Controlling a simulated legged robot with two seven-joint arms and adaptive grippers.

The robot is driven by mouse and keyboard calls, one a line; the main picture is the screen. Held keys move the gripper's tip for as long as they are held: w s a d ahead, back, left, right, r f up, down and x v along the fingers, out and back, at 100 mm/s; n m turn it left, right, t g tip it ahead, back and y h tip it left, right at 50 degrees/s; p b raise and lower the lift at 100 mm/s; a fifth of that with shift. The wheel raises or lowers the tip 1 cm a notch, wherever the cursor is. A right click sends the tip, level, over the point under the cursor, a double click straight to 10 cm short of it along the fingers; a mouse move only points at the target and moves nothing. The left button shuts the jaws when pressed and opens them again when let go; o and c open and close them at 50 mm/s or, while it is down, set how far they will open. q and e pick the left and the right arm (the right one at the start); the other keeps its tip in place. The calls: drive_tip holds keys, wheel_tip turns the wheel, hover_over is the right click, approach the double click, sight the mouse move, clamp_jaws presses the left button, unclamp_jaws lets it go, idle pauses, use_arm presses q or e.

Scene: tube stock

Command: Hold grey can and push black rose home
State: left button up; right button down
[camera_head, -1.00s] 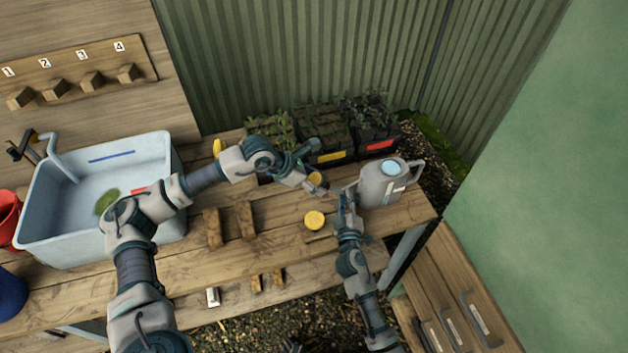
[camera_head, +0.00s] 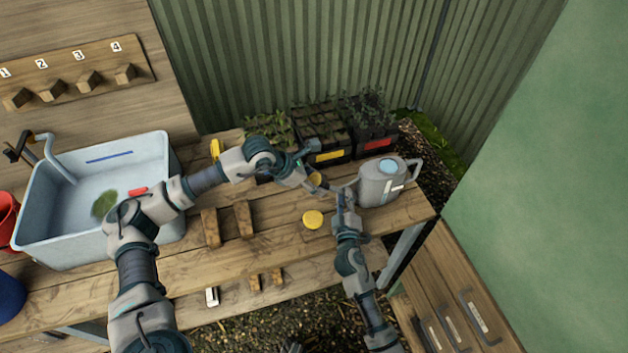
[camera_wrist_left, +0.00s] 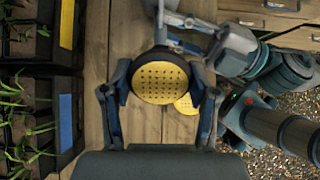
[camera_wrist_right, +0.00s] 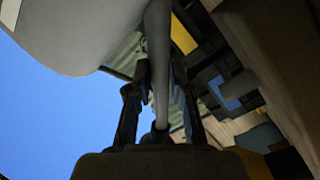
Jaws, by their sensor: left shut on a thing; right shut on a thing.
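The grey watering can (camera_head: 380,186) stands at the right end of the bench, its spout pointing left. My right gripper (camera_head: 346,196) is shut on its spout, which runs between the fingers in the right wrist view (camera_wrist_right: 158,60). My left gripper (camera_head: 308,183) is shut on the black rose (camera_head: 316,179), left of the right gripper. In the left wrist view the rose (camera_wrist_left: 160,82) shows a round yellow perforated face and dark rim between the fingers. The spout's end is close behind it. The joint is hidden, so I cannot tell how far the rose sits on the spout.
Another yellow-faced disc (camera_head: 313,220) lies on the bench just in front of the grippers. Seedling trays (camera_head: 330,157) stand behind them. A pale blue basin (camera_head: 60,240) is at left, wooden blocks (camera_head: 244,220) between. The bench's right edge is near the can.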

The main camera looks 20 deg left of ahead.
drive_tip(key=shift+d+f, duration=0.1)
drive_tip(key=shift+f, duration=0.3)
use_arm(q)
drive_tip(key=o, duration=1.1)
drive_tip(key=v, duration=1.2)
drive_tip(key=shift+a+f, duration=0.1)
use_arm(e)
drive_tip(key=c, duration=1.1)
unclamp_jaws()
drive_tip(key=shift+c, duration=0.2)
drive_tip(key=shift+o, duration=0.9)
drive_tip(key=shift+r, duration=0.1)
use_arm(q)
drive_tip(key=shift+w, duration=0.1)
